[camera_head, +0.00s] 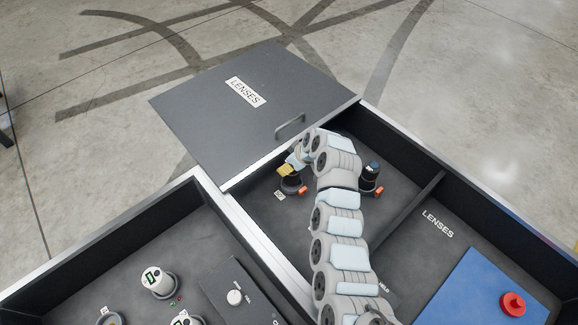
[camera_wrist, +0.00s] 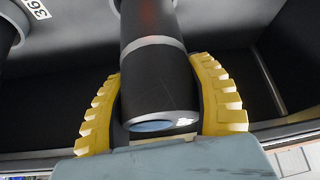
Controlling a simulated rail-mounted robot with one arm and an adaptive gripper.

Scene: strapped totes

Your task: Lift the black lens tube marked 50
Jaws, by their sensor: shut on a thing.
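My gripper (camera_head: 287,170) is at the left part of the lens tote, its yellow fingers at a dark lens tube (camera_head: 291,186). In the wrist view my gripper (camera_wrist: 160,110) is shut on this black lens tube (camera_wrist: 155,85), one ribbed finger on each side. The tube has a pale grey ring and a glassy end facing the camera. No number on it can be read.
The tote's grey lid (camera_head: 215,110), labelled LENSES, lies open behind. A divider (camera_head: 412,205) separates the right compartment, which has a blue panel (camera_head: 470,290) and red knob (camera_head: 513,303). The left tote holds several white-topped items (camera_head: 158,280). A number label (camera_wrist: 36,9) shows in the wrist view.

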